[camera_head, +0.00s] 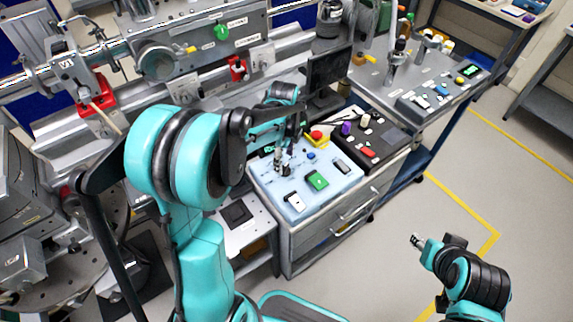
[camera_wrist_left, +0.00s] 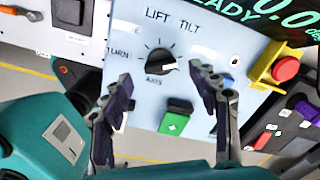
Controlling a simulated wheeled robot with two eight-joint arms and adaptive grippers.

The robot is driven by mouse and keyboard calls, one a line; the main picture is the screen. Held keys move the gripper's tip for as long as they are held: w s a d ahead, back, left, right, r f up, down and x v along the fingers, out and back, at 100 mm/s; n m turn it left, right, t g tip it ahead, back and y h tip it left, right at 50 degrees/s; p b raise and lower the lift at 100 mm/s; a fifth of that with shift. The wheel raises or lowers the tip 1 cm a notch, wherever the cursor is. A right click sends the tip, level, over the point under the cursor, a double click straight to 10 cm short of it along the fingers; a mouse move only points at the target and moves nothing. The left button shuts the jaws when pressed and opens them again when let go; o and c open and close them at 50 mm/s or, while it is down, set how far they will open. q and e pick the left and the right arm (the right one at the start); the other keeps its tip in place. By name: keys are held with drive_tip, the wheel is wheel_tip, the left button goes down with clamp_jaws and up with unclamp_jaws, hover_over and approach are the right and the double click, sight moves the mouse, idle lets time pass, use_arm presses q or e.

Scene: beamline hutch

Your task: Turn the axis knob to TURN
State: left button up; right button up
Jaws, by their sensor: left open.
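The axis knob (camera_wrist_left: 160,61) is a round black knob on a pale blue panel (camera_wrist_left: 150,105) in the left wrist view. Its white pointer mark faces right. LIFT and TILT are printed above it, AXIS below, and a partly covered label that looks like TURN to its left. My left gripper (camera_wrist_left: 160,80) is open, with one finger on each side of the knob and slightly below it in the picture; contact cannot be told. In the head view my left gripper (camera_head: 282,162) is over the panel and hides the knob. My right gripper (camera_head: 417,240) is over the floor, away from the panel; its jaws are too small to judge.
A green button (camera_wrist_left: 175,121) sits below the knob, and a red emergency button (camera_wrist_left: 286,68) on a yellow base sits to the right. A dark panel (camera_head: 372,146) with coloured knobs adjoins. A monitor (camera_head: 327,72) stands behind. The floor at right is clear.

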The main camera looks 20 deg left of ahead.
sight(285, 167)
use_arm(q)
drive_tip(key=shift+f+b, duration=0.45)
drive_tip(key=shift+f, duration=1.15)
drive_tip(key=c, duration=1.2)
drive_tip(key=shift+o, duration=0.2)
